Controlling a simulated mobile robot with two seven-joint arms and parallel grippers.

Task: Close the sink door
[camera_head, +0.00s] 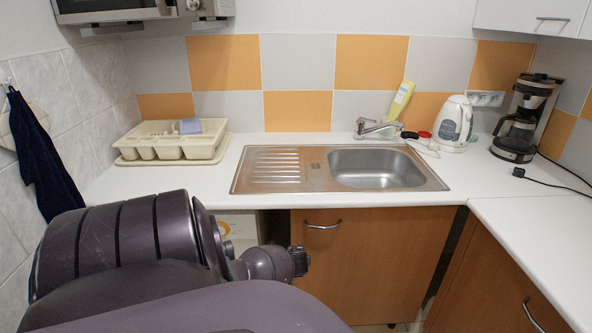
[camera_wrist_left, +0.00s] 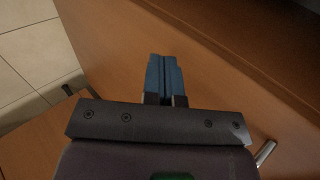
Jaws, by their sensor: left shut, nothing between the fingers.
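The sink door (camera_head: 375,262) is a brown wood panel below the metal sink (camera_head: 375,168). Its metal handle (camera_head: 323,225) is near the upper left corner. I cannot tell whether the door is fully flush with the cabinet. My left arm covers the lower left of the head view, and its fingers are not clear there. In the left wrist view my left gripper's blue fingers (camera_wrist_left: 165,75) are shut and empty, in front of brown wood panels (camera_wrist_left: 225,65). A metal handle (camera_wrist_left: 265,152) shows at lower right there. My right gripper is in neither view.
The white countertop (camera_head: 530,225) holds a dish rack (camera_head: 173,145), a kettle (camera_head: 454,122) and a coffee maker (camera_head: 520,120). Tiled floor (camera_wrist_left: 35,60) shows at left in the wrist view.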

